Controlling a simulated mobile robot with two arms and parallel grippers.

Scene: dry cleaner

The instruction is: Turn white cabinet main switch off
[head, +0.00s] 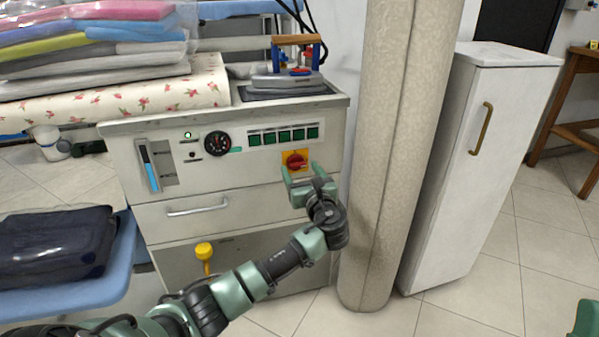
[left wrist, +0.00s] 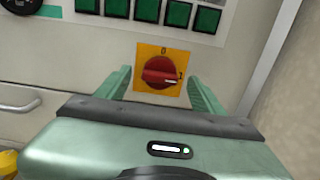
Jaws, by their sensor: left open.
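The white cabinet (head: 240,167) stands ahead of me with a control panel on its front. Its main switch (head: 295,160) is a red rotary knob on a yellow plate at the panel's right. In the left wrist view the red knob (left wrist: 161,73) has its white mark pointing right, beside the "1"; a "0" is printed at the top of the plate. My left gripper (head: 298,178) is open, its green fingers pointing at the switch. In the left wrist view the fingers (left wrist: 160,90) lie to either side of the knob, apart from it.
A thick beige column (head: 396,150) stands close on the right. A yellow knob (head: 204,251) is lower left. An iron (head: 287,79) rests on top.

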